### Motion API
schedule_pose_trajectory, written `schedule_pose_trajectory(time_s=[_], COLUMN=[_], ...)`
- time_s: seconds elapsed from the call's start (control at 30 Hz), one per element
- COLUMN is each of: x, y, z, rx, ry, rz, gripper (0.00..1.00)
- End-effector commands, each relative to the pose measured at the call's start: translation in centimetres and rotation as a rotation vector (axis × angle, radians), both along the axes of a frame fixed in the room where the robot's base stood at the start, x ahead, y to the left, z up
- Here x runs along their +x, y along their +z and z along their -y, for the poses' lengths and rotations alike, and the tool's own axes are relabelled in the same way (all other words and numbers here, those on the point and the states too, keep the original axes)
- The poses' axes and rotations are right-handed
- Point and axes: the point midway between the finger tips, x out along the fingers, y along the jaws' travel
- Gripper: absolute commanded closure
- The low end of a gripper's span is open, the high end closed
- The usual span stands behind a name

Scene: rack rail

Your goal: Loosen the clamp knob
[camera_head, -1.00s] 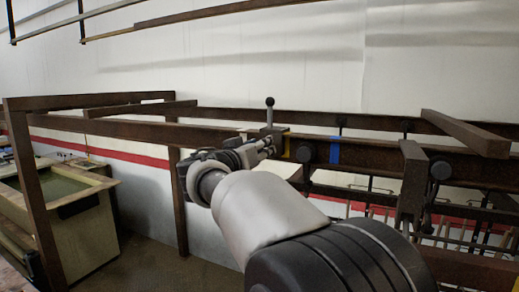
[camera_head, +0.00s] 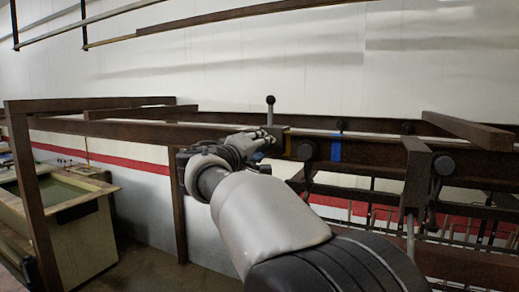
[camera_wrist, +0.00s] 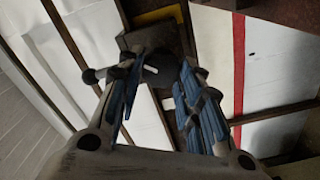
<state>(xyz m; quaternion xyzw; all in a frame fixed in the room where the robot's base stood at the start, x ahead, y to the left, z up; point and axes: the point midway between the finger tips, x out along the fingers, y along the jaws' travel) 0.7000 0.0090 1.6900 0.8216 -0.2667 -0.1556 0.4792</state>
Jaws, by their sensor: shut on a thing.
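The clamp (camera_head: 277,131) is a dark block on the brown rail, with an upright ball-topped lever (camera_head: 270,109) above it. In the wrist view the clamp body (camera_wrist: 152,38) lies just beyond the fingertips, and the bar's dark ball end (camera_wrist: 90,76) sticks out left past the left finger. My gripper (camera_head: 265,140) reaches the clamp from the front left. In the wrist view my gripper (camera_wrist: 160,78) has its blue-padded fingers on both sides of the clamp handle, shut on it. The part between the fingers is mostly hidden, so the exact contact is unclear.
Yellow (camera_wrist: 158,16) and blue (camera_head: 335,149) marks lie along the rail (camera_head: 375,152). A brown post (camera_head: 416,178) stands further right. An open bin (camera_head: 75,240) is at left.

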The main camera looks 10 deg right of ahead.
Motion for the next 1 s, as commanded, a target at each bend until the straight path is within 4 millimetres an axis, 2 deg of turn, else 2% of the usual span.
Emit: schedule_pose_trajectory(time_s=[1.0], x=[0.00], y=[-0.14], z=[0.01], rx=[-0.784], ry=[-0.001], rz=[-0.570], gripper=[0.90])
